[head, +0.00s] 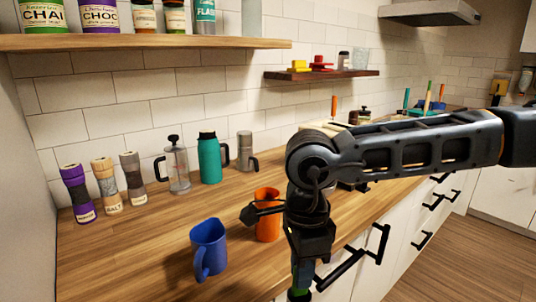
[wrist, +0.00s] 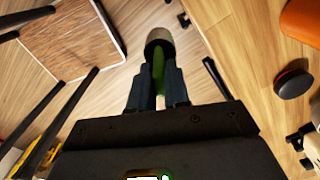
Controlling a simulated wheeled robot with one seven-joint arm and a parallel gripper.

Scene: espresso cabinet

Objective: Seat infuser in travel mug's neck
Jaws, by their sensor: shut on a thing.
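My gripper (wrist: 158,76) is shut on a slim green piece with a grey, cup-like end (wrist: 159,38), which looks like the infuser. In the head view my gripper (head: 304,262) points down near the counter's front edge, and the green tip (head: 298,294) shows below it. An orange mug (head: 267,222) stands upright on the counter left of my gripper; it also shows at the upper right of the wrist view (wrist: 302,20). I cannot tell whether it is the travel mug. A teal flask (head: 210,160) with a dark top stands farther back. The infuser is apart from both.
A blue mug (head: 208,248) stands at the front left. A French press (head: 177,168), a metal pot (head: 246,150) and several grinders (head: 105,184) line the wall. Drawer handles (head: 378,242) stick out at the front. A dark round piece (wrist: 293,83) is near the orange mug.

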